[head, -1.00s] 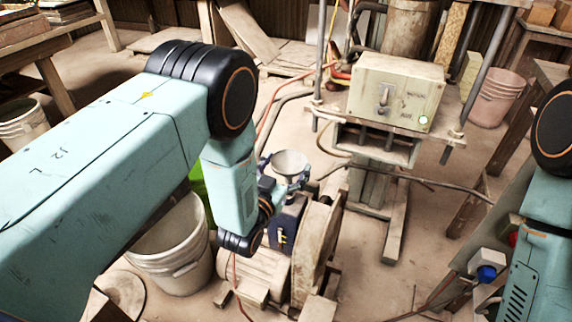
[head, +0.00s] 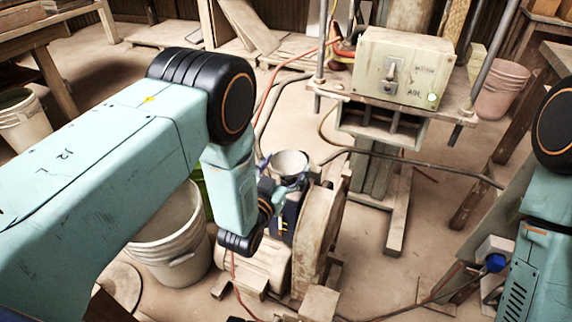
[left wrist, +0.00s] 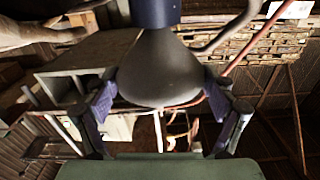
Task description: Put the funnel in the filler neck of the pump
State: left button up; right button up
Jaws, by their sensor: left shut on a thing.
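The grey funnel (head: 290,162) is upright with its wide mouth up, over the pump (head: 318,240), in the head view. My left gripper (head: 283,182) is shut on the funnel. In the left wrist view the funnel (left wrist: 158,70) lies between the purple fingers of my left gripper (left wrist: 162,112). Its narrow end points at a dark blue cylinder (left wrist: 155,12), which looks like the filler neck. The spout tip is hidden, so I cannot tell whether it is inside the neck. My right gripper is not in view.
A white bucket (head: 172,240) stands left of the pump. The press with its switch box (head: 402,65) stands behind it to the right, and a dark hose (head: 420,168) runs across there. A pink bucket (head: 500,90) is farther right.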

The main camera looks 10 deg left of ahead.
pick_arm(q)
jog(key=o, duration=1)
jog(key=s, duration=0.4)
jog(key=s+a, duration=0.1)
jog(key=s, duration=0.3)
jog(key=s+a, duration=0.1)
jog(key=s, duration=0.2)
jog(key=shift+s+a+r, duration=0.15)
jog(key=shift+s, duration=0.25)
jog(key=shift+w, duration=0.1)
